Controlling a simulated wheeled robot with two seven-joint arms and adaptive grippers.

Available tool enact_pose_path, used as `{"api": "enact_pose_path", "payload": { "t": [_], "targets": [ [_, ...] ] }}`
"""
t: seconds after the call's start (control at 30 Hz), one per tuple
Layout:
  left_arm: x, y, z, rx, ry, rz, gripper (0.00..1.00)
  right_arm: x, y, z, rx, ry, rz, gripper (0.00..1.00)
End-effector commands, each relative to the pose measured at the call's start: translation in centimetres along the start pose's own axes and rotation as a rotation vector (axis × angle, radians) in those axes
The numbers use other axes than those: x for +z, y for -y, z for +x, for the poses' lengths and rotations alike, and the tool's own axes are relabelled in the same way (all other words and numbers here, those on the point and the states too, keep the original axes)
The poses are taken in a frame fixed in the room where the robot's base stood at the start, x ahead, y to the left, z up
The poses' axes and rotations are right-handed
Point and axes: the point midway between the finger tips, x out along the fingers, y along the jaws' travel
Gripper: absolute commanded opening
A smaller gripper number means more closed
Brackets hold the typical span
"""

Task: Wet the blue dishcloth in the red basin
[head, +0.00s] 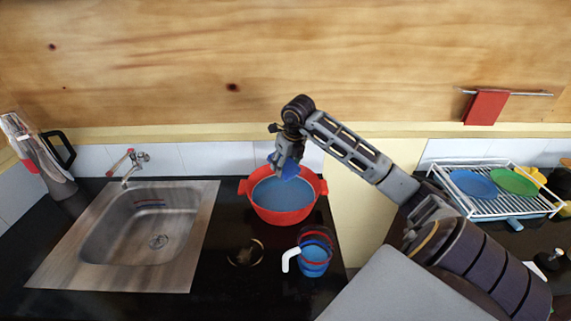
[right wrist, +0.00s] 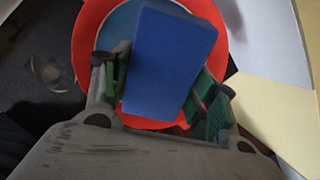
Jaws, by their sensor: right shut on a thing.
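The red basin (head: 284,215) stands on the black counter to the right of the sink, with blue-grey water (head: 283,194) in it. My right gripper (head: 289,163) is above the basin's back part, pointing down. It is shut on the blue dishcloth (head: 290,169). In the right wrist view the dishcloth (right wrist: 168,62) looks like a flat blue block between the green-padded fingers (right wrist: 163,92), with the red basin (right wrist: 88,45) behind it. I cannot tell whether the dishcloth's lower end touches the water. My left gripper is not in view.
A steel sink (head: 200,215) with a tap (head: 130,165) is on the left, by a kettle-like jug (head: 45,160). A blue mug (head: 314,262) stands in front of the basin, near the counter's right edge. A white dish rack (head: 495,207) holds plates at right. A red cloth (head: 486,106) hangs on the wall.

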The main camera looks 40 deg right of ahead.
Motion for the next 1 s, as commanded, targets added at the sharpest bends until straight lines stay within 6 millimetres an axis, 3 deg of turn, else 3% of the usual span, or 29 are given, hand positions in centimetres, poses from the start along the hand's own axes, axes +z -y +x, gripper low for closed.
{"api": "enact_pose_path", "payload": {
  "t": [0.47, 1.0],
  "targets": [
    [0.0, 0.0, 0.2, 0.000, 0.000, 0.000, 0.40, -0.1, 0.0, 0.4, 0.000, 0.000, 0.000, 0.39],
    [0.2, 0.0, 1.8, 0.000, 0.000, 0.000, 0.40, -1.0, -0.1, 3.2, 0.001, -0.001, 0.000, 0.39]
  ]
}}
